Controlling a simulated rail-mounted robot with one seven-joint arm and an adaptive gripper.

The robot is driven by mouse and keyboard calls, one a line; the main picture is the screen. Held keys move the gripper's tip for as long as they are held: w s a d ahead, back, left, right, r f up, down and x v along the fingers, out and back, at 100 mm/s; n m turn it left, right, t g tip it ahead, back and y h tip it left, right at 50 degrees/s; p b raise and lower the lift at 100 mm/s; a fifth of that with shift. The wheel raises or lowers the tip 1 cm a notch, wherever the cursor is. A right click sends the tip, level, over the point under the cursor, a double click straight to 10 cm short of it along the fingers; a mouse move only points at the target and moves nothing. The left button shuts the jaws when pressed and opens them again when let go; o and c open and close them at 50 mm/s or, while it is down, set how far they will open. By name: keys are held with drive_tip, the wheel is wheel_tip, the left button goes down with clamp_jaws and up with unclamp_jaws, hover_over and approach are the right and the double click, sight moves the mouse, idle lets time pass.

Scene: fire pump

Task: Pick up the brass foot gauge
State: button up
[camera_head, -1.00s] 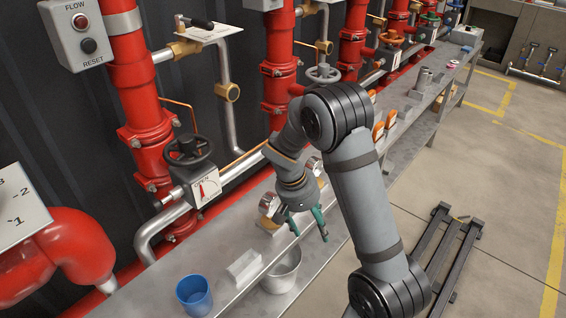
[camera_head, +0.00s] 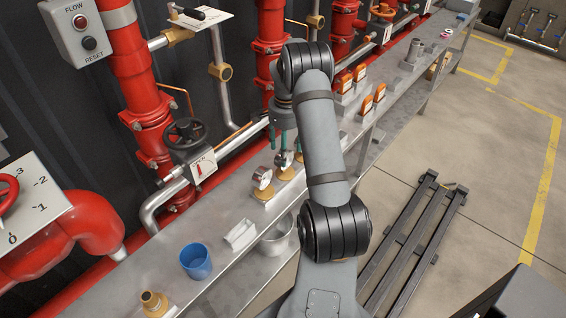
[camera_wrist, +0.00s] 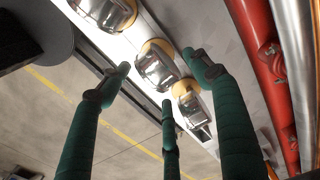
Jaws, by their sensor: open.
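Several small round gauges stand in a row on the grey bench. The nearest gauge (camera_head: 262,178), with a pale face and a brass-coloured foot, is in plain view in the head view. A second gauge (camera_head: 284,160) stands just behind it, closer to my gripper. My gripper (camera_head: 282,128) has green fingers, points down above the row's far end and is partly hidden by my arm. In the wrist view, my gripper (camera_wrist: 160,78) is open and empty, its fingers spread. A shiny gauge (camera_wrist: 156,66) shows beyond them, with another gauge (camera_wrist: 190,103) beside it; I see no contact.
A blue cup (camera_head: 196,261), a white block (camera_head: 240,235) and a brass fitting (camera_head: 153,303) stand on the near bench. Orange-topped items (camera_head: 367,103) stand farther along. Red pipes (camera_head: 147,115) and a black handwheel (camera_head: 187,138) border the wall side.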

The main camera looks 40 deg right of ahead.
drive_tip(key=f, duration=0.5)
drive_tip(key=shift+s+a+f, duration=0.2)
drive_tip(key=shift+s+f, duration=0.15)
drive_tip(key=c, duration=0.3)
drive_tip(key=c, duration=1.1)
drive_tip(key=shift+r, duration=0.15)
drive_tip(key=shift+c, duration=0.7)
